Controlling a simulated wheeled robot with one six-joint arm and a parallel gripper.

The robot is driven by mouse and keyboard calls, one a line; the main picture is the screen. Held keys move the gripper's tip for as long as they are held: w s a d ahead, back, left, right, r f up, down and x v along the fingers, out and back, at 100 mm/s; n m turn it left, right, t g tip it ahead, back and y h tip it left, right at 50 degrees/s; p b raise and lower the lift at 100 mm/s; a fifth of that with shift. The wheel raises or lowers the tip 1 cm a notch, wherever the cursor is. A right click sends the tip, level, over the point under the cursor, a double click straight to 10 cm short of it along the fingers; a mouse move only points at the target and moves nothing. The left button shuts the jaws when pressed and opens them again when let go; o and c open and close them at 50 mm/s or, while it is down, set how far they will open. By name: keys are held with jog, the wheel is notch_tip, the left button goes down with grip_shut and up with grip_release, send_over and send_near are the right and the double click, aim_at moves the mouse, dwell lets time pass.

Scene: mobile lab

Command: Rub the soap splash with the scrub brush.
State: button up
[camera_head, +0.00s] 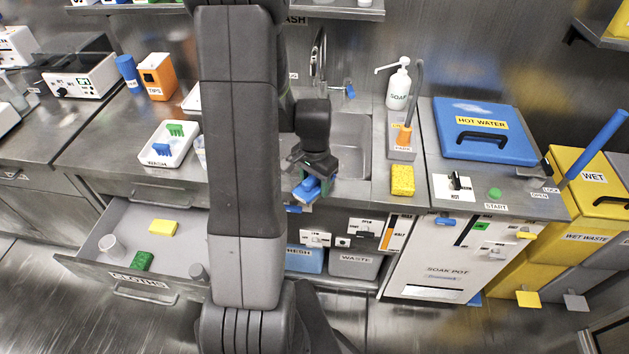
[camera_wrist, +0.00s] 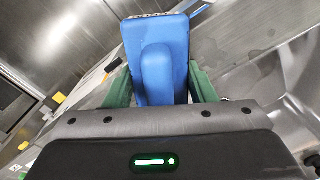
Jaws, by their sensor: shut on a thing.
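A blue block-like tool with a raised grip, which looks like the scrub brush (camera_head: 308,189), is held between the green fingers of my gripper (camera_head: 314,174). In the wrist view the brush (camera_wrist: 158,70) sits between both fingers of my gripper (camera_wrist: 158,90), with its far end pointing away from me. The gripper hangs at the front of the sink (camera_head: 350,150); I cannot tell how high it is above the steel. I cannot make out the soap splash for certain in either view. My arm hides part of the counter.
A white tray (camera_head: 154,155) with small green and blue items lies left of my arm. The cloths drawer (camera_head: 110,218) stands open below. Right of the sink are a soap bottle (camera_head: 398,84), a yellow sponge (camera_head: 402,180) and the blue hot water lid (camera_head: 455,147).

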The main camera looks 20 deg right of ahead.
notch_tip(320, 180, up, 3)
jog(key=shift+f+p, duration=0.1)
jog(key=shift+p, duration=0.65)
jog(key=shift+s+r+p, duration=0.1)
jog(key=shift+r+p, duration=1.9)
jog(key=shift+r, duration=0.8)
jog(key=shift+f, duration=0.1)
